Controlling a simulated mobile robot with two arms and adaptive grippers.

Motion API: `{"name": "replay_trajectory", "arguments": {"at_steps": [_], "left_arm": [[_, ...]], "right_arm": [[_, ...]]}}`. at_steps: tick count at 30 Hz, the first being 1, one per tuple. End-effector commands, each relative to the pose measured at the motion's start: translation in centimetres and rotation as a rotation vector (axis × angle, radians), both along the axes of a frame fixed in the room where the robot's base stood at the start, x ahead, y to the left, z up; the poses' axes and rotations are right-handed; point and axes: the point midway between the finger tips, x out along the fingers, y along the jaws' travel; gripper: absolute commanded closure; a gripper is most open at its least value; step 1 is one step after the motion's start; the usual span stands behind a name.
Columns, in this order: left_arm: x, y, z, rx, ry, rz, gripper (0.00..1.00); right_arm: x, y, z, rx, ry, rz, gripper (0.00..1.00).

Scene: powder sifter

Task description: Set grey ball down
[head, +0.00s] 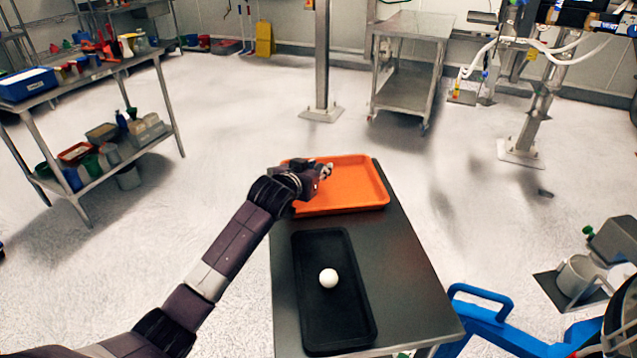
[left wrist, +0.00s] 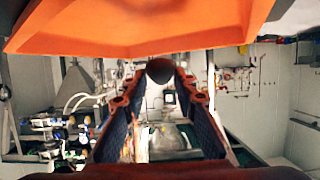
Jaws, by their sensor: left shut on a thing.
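My left gripper (head: 325,171) is over the left part of the orange tray (head: 362,187) in the head view. In the left wrist view, the grey ball (left wrist: 160,70) looks dark and sits between the fingertips of the shut left gripper (left wrist: 160,80). The orange tray fills the top of that view (left wrist: 140,30). I cannot tell how far the ball is above the tray floor. In the head view the gripper mostly hides the ball. My right gripper is not in view.
A black tray (head: 343,312) with a white ball (head: 328,278) lies nearer on the dark table (head: 405,265). The right part of the orange tray is empty. A blue frame (head: 485,320) stands right of the table. A shelf with containers (head: 95,75) is at the left.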

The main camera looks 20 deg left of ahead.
Motion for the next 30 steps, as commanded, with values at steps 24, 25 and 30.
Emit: {"name": "replay_trajectory", "arguments": {"at_steps": [24,25,30], "left_arm": [[0.0,0.0,-5.1,0.0,0.0,-0.001,0.57],[0.0,0.0,-5.1,0.0,0.0,-0.001,0.56],[0.0,0.0,-5.0,0.0,0.0,-0.001,0.56]], "right_arm": [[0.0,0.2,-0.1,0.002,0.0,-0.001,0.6],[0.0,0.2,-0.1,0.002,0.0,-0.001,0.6],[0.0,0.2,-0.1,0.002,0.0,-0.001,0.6]]}}
